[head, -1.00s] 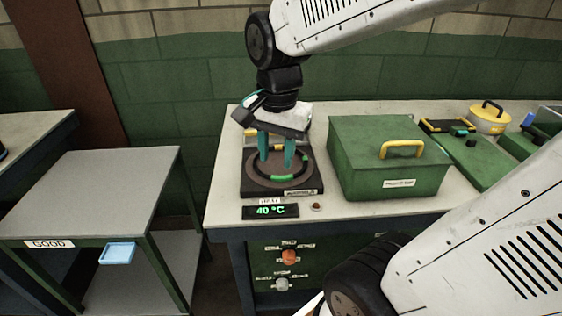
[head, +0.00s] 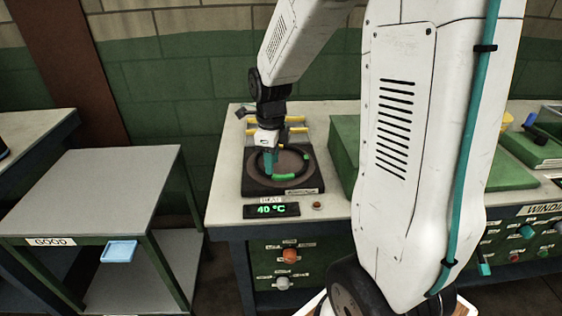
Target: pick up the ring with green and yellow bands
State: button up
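A dark ring (head: 303,172) with bright green bands lies flat on the round plate of a dark heater (head: 257,186). I cannot make out yellow bands on it at this size. My gripper (head: 270,172) points down over the left part of the ring, its teal fingers at or very near the ring's left side. The fingers overlap in this view, so I cannot tell whether they are open or shut, or whether they touch the ring. My gripper hides part of the ring's left side.
A display (head: 271,210) reading 40 °C sits in front of the heater. Yellow bars (head: 292,119) lie behind it. A green box (head: 344,140) stands to the right, mostly hidden by my arm. The grey table (head: 100,185) marked GOOD at left has a clear top.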

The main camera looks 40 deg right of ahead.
aim_at(290, 176)
jog(key=shift+f, duration=2)
grip_shut()
jog(key=shift+r, duration=0.15)
